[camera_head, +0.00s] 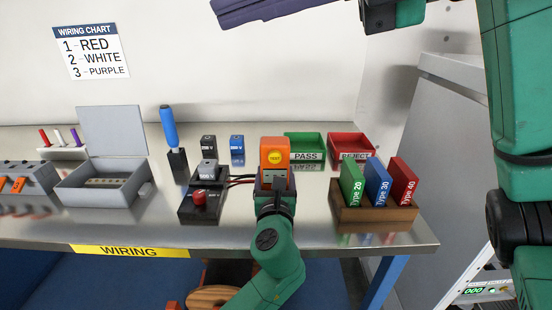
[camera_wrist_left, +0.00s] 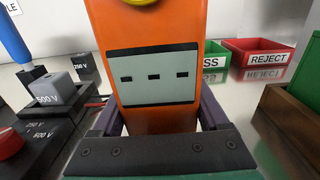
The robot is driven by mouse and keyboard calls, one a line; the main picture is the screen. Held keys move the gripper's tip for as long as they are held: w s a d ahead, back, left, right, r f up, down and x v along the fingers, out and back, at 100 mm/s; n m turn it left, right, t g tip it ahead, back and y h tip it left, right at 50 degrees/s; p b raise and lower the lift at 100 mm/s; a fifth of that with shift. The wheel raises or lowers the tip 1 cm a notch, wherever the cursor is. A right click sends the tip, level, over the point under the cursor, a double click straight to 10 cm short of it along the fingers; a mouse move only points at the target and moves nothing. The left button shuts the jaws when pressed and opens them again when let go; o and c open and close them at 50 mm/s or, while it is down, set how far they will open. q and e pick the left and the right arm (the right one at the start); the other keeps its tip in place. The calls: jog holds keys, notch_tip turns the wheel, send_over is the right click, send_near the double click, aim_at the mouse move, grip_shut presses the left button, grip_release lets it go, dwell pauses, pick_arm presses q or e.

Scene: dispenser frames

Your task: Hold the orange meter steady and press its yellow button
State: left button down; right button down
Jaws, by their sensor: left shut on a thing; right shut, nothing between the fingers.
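The orange meter (camera_head: 275,144) stands upright at the front middle of the bench, with its yellow button (camera_head: 275,157) facing me. My left gripper (camera_head: 273,182) is shut around the lower part of the meter. In the left wrist view the gripper's purple fingers (camera_wrist_left: 160,116) sit on both sides of the orange body (camera_wrist_left: 150,32). The meter's grey display (camera_wrist_left: 153,77) shows three dashes, and only the button's lower edge shows at the top. My right gripper (camera_head: 222,14) is shut and empty, raised well above the meter and a little to its left.
A black box with a red knob (camera_head: 199,197) stands left of the meter, with cables towards it. A wooden rack (camera_head: 375,215) of Type cards stands right. Green PASS (camera_head: 305,140) and red REJECT (camera_head: 350,139) trays stand behind. A grey open case (camera_head: 105,190) lies further left.

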notch_tip(320, 180, down, 7)
jog(key=w+a+t+h, duration=0.2)
jog(key=a+h, duration=0.1)
jog(key=h, duration=0.2)
pick_arm(q)
jog(key=shift+r, duration=0.1)
pick_arm(e)
jog(key=t+h, duration=0.4)
jog(key=h, duration=0.5)
send_near(276, 163)
jog(key=v, duration=0.4)
jog(key=shift+w+a+r+m, duration=0.1)
jog(key=shift+a+r+m, duration=0.1)
jog(key=shift+m, duration=0.2)
jog(key=shift+f, duration=0.1)
jog(key=x, duration=1)
jog(key=shift+d+f, duration=0.1)
jog(key=shift+d, duration=0.05)
